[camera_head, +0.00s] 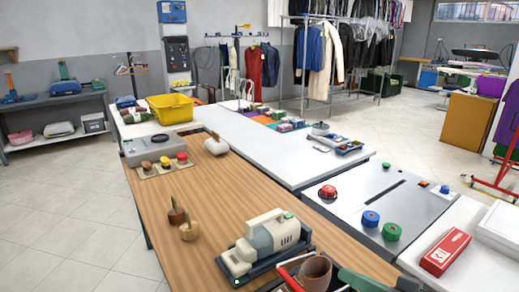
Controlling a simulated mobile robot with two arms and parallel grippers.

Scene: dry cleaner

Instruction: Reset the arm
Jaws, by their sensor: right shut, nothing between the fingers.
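Only a small dark part at the bottom edge, right of centre, looks like my right gripper (403,285). It is shut with nothing in it, and most of it is cut off by the frame. It is close to a dark green item (362,281) at the table's near end. My left gripper is not in view.
The wooden table (205,250) holds a beige machine (268,241), a brown cup (316,272) and two small wooden pots. A grey counter (355,208) with coloured buttons and a red box (446,251) are at right. Tiled floor is clear at left.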

